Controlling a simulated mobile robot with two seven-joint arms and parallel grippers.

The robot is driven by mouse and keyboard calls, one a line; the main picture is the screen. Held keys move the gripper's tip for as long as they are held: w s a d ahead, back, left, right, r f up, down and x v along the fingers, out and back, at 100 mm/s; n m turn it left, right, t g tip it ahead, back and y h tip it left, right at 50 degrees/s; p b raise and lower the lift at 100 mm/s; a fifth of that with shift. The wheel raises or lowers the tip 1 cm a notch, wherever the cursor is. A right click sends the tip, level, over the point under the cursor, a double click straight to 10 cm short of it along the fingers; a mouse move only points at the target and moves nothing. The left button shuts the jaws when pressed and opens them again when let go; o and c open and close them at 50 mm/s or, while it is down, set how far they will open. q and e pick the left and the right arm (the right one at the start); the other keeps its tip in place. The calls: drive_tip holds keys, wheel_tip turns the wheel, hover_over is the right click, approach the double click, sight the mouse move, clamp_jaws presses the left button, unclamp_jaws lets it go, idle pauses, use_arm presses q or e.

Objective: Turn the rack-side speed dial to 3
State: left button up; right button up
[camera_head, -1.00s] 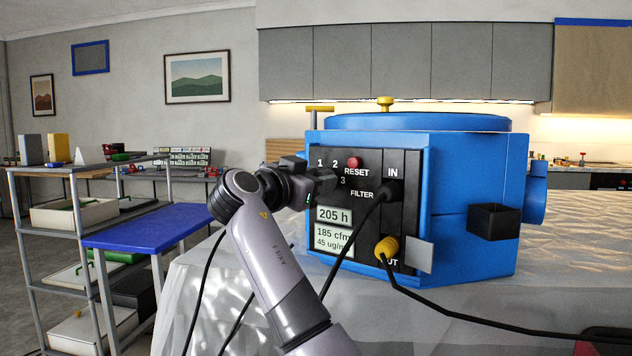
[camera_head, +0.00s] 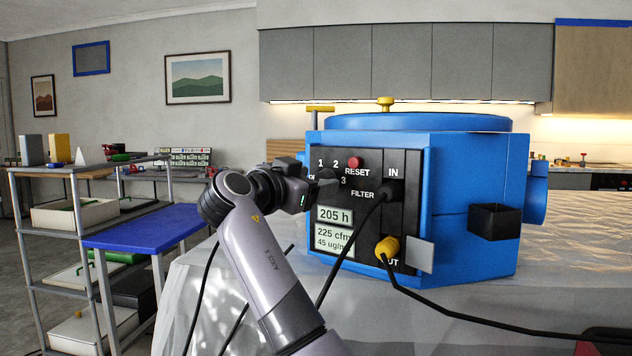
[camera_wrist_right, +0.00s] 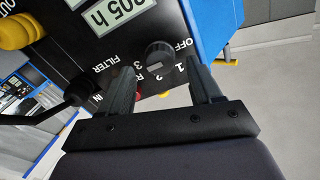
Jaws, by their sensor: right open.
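The speed dial (camera_wrist_right: 159,53) is a dark round knob with a pale mark, on the black panel (camera_head: 410,200) of the blue machine (camera_head: 465,190). OFF, 1, 2 and 3 are printed around it. I cannot tell exactly which number the mark meets. My right gripper (camera_head: 318,183) is at the panel and largely covers the dial in the head view. In the wrist view its fingers (camera_wrist_right: 160,76) are apart, one on each side of the dial, with a visible gap to it. My left gripper is not in view.
The panel has a red RESET button (camera_head: 355,162), a black IN plug (camera_head: 392,188), a yellow OUT plug (camera_head: 386,247) and two displays; the lower display (camera_head: 333,238) reads 225 cfm. Black cables hang close to my right arm. A blue-topped table (camera_head: 150,226) and shelves stand left.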

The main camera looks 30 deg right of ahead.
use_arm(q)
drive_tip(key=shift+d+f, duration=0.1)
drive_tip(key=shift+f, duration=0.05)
use_arm(e)
drive_tip(key=v, duration=0.5)
drive_tip(key=shift+s+a, duration=0.15)
drive_tip(key=shift+a, duration=0.2)
drive_tip(key=shift+f, duration=0.1)
